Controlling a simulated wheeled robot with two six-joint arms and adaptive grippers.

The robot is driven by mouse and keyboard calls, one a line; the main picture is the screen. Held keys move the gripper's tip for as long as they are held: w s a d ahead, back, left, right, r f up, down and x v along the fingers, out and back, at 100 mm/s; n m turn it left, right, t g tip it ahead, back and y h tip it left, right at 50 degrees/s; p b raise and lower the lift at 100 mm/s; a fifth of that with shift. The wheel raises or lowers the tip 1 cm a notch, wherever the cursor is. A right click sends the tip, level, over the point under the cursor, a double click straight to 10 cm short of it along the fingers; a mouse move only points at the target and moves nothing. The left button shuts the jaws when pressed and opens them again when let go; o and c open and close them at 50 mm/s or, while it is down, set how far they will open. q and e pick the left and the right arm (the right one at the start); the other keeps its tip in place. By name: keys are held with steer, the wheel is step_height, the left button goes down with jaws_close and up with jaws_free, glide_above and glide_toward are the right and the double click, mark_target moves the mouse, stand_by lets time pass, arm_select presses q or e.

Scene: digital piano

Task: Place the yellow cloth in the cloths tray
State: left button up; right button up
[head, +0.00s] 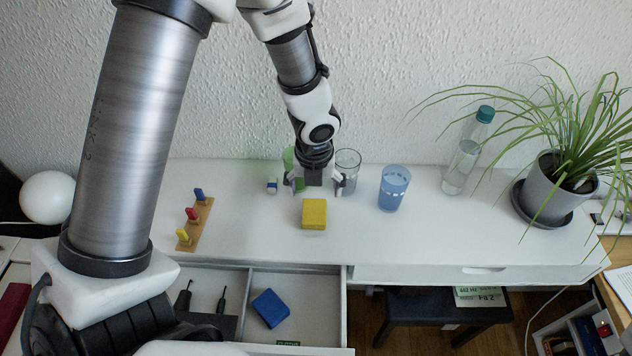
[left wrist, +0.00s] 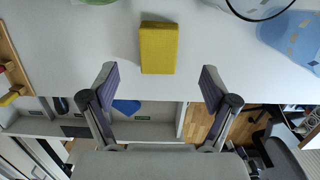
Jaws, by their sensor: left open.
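The yellow cloth (head: 314,214) is a folded yellow block lying on the white desk top; it also shows in the left wrist view (left wrist: 158,47), just beyond and between the fingertips. My left gripper (head: 314,184) is open and empty, pointing down behind the cloth in the head view and apart from it. The cloths tray (head: 328,305) appears to be the right compartment of the open drawer, with a small green label at its front whose text is too small to read. A blue cloth (head: 270,308) lies in it. My right gripper is not in view.
A clear glass (head: 347,170), a green cup (head: 288,160) and a small white-and-blue item (head: 271,186) stand close around my left gripper. A blue cup (head: 394,188), bottle (head: 463,160) and potted plant (head: 545,190) are to the right. A wooden peg board (head: 195,225) lies left.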

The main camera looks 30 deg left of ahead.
mark_target(314, 208)
arm_select(q)
steer(key=f+b, duration=0.2)
steer(key=s+f+b, duration=0.1)
steer(key=shift+d+f, duration=0.35)
steer(key=shift+d, duration=0.05)
steer(key=f, duration=0.1)
steer(key=f+b, duration=0.1)
steer(key=w+a+f+b, duration=0.1)
steer(key=shift+f, duration=0.2)
steer(key=shift+w+a+f, duration=0.1)
steer(key=shift+w+f, duration=0.05)
steer(key=shift+s+r, duration=0.2)
steer(key=shift+r, duration=0.1)
steer(key=shift+s+d, duration=0.1)
steer(key=shift+d, duration=0.15)
steer(key=c, duration=1.1)
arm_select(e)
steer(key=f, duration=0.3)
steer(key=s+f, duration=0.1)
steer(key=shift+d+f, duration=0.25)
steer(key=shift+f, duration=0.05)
arm_select(q)
steer(key=shift+r, duration=0.1)
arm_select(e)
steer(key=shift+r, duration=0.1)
